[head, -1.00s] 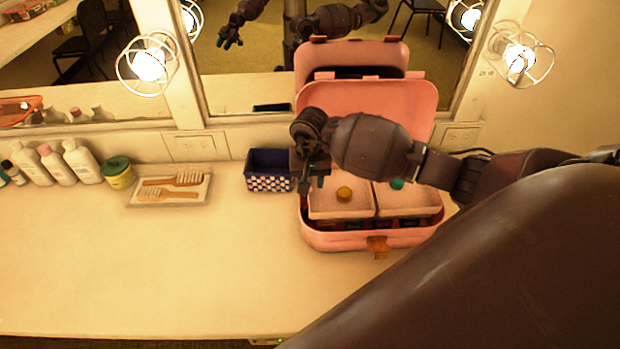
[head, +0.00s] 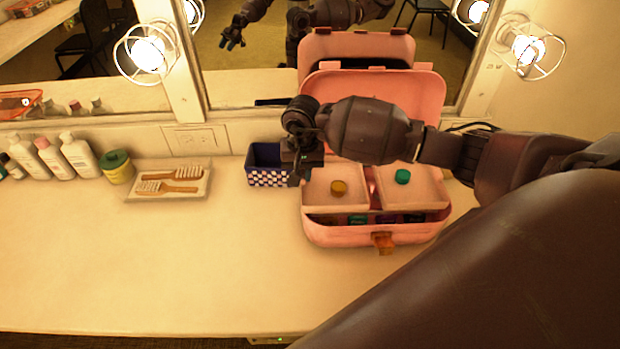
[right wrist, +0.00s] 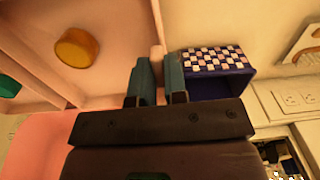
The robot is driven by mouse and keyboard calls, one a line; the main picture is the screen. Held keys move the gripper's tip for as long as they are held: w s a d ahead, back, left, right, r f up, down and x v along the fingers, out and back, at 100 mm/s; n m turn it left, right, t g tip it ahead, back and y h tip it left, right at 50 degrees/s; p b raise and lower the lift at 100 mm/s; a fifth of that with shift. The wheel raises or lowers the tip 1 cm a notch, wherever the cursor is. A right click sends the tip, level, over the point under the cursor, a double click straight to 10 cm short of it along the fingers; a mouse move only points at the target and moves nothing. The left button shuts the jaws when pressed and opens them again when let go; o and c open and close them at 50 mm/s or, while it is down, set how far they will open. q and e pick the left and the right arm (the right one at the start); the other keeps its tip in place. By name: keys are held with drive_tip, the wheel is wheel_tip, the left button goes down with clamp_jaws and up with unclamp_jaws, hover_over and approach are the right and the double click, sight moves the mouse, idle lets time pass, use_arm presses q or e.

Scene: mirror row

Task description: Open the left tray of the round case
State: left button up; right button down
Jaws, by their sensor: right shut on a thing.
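The pink round case (head: 330,232) stands open on the counter, its lid (head: 425,92) raised against the mirror. Inside are a left tray (head: 322,200) holding a yellow-orange round item (head: 339,187) and a right tray (head: 425,190) holding a green one (head: 403,176). A gap shows between the trays, with dark and coloured items below them. My right gripper (head: 296,178) is at the left tray's outer left side. In the right wrist view its fingers (right wrist: 156,80) are shut on a small pale tab on the tray's edge. My left gripper is not seen directly.
A blue checkered basket (head: 268,179) stands close to the left of my right gripper. Farther left are a dish with two brushes (head: 168,181), a yellow jar (head: 117,167) and several white bottles (head: 80,155). The front of the counter (head: 180,270) is clear.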

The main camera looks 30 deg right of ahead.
drive_tip(key=w+a+b, duration=0.4)
drive_tip(key=a+b, duration=0.2)
drive_tip(key=a, duration=0.1)
drive_tip(key=shift+w, duration=0.15)
drive_tip(key=c, duration=1.2)
unclamp_jaws()
drive_tip(key=shift+o, duration=0.2)
drive_tip(key=shift+f, duration=0.1)
wheel_tip(320, 180, up, 11)
